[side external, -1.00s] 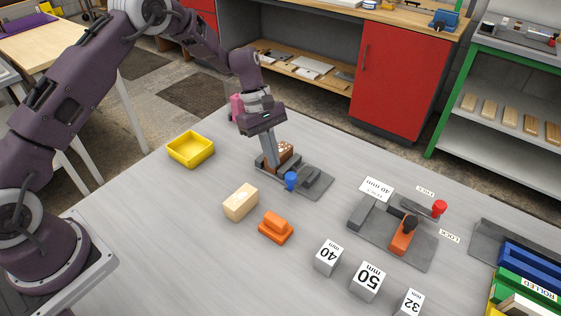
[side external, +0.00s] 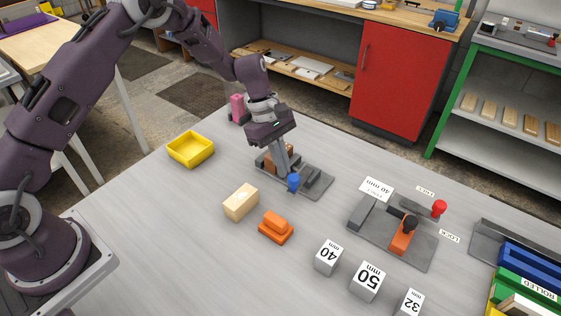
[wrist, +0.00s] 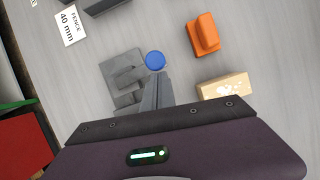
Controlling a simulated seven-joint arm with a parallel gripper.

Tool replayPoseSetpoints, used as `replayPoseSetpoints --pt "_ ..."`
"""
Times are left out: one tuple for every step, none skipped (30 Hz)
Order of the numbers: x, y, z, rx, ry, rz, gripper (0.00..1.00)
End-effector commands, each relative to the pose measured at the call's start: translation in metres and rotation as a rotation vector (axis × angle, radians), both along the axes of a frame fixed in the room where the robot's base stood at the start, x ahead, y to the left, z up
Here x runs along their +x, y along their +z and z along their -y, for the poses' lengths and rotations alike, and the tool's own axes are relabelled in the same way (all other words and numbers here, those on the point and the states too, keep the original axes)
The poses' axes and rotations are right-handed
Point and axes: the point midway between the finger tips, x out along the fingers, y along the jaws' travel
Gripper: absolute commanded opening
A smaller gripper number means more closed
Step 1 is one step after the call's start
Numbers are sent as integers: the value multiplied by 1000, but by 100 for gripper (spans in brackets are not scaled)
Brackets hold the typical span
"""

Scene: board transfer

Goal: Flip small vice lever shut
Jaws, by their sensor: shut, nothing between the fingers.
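The small vice (side external: 309,185) is a grey plate with raised grey jaws near the table's far side; it also shows in the wrist view (wrist: 124,67). Its lever has a blue knob (side external: 294,182), seen from above as a blue disc in the wrist view (wrist: 155,61). A brown block (side external: 268,163) at the vice is partly hidden behind my gripper. My gripper (side external: 283,175) is shut and empty, with its fingertips low, right beside the blue knob. In the wrist view the fingers (wrist: 158,80) end just below the knob; I cannot tell whether they touch it.
A tan block (side external: 240,203) and an orange block (side external: 276,227) lie in front of the vice. A yellow tray (side external: 190,149) stands to the left. A larger fixture (side external: 390,236) with red and black knobs is to the right. Size-marked cubes (side external: 367,281) stand at the front.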

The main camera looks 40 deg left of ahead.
Motion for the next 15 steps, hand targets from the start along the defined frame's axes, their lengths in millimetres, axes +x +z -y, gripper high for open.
replayPoseSetpoints --pt "-2 0 3 -1 29 -2 0" --pt "-3 0 5 -1 54 -1 0" --pt "-4 0 8 0 88 -2 0" --pt "-4 0 10 -1 116 -2 0" --pt "-5 0 12 -1 142 -2 0" --pt "-5 0 15 -1 180 -2 0" --pt "-6 0 18 -1 208 -2 0" --pt "-6 0 20 -1 236 -2 0" --pt "-6 0 23 -1 275 -2 0" --pt "-6 0 25 -1 304 -2 0" --pt "-7 0 28 -1 332 -1 0" --pt "-6 0 31 -1 371 -2 0" --pt "-7 0 33 -1 398 -2 0" --pt "-6 0 35 0 428 -2 0" --pt "-6 0 38 0 466 -1 0"
